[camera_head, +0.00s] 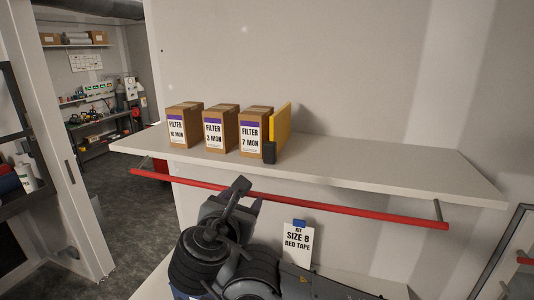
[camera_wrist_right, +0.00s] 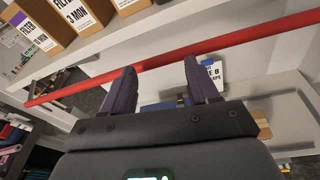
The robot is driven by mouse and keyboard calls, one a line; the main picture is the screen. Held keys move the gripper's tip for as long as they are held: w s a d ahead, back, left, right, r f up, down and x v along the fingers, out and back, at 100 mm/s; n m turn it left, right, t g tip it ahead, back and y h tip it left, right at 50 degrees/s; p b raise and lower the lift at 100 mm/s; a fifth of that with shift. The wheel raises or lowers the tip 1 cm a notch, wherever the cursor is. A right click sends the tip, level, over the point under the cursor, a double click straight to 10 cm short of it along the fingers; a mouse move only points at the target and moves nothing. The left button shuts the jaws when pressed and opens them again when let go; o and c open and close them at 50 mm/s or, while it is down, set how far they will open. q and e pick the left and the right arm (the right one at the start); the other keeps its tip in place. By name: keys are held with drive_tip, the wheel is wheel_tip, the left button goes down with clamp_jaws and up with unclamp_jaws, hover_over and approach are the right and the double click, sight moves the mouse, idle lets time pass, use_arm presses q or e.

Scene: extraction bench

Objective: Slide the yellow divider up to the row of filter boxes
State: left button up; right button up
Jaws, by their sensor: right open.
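The yellow divider (camera_head: 283,124) stands upright on the white shelf, just right of the filter boxes, with a dark block (camera_head: 269,153) at its front lower end. Three brown filter boxes stand in a row: 10 MON (camera_head: 178,131), 3 MON (camera_head: 214,135) and 7 MON (camera_head: 250,137). The divider looks very close to the 7 MON box; I cannot tell whether they touch. My right gripper (camera_head: 246,195) is open and empty, below and in front of the shelf. Its two fingers are apart in the right wrist view (camera_wrist_right: 161,76), below the red bar. The divider is not visible there. My left gripper is not in view.
A red bar (camera_head: 330,206) runs along the front of the shelf (camera_head: 390,170), between it and my right gripper. A card reading SIZE 8 RED TAPE (camera_head: 298,245) hangs below. The shelf right of the divider is clear.

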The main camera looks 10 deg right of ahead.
sight(269, 145)
wheel_tip(269, 145, up, 8)
drive_tip(key=w+d+n+t+h, duration=0.1)
drive_tip(key=w+d+h, duration=0.1)
drive_tip(key=d+h, duration=0.1)
drive_tip(key=p+x, duration=0.3)
drive_tip(key=x, duration=0.4)
drive_tip(key=shift+w+r, duration=0.1)
drive_tip(key=shift+w, duration=0.25)
drive_tip(key=shift+p+x, duration=0.55)
drive_tip(key=shift+x, duration=0.4)
clamp_jaws()
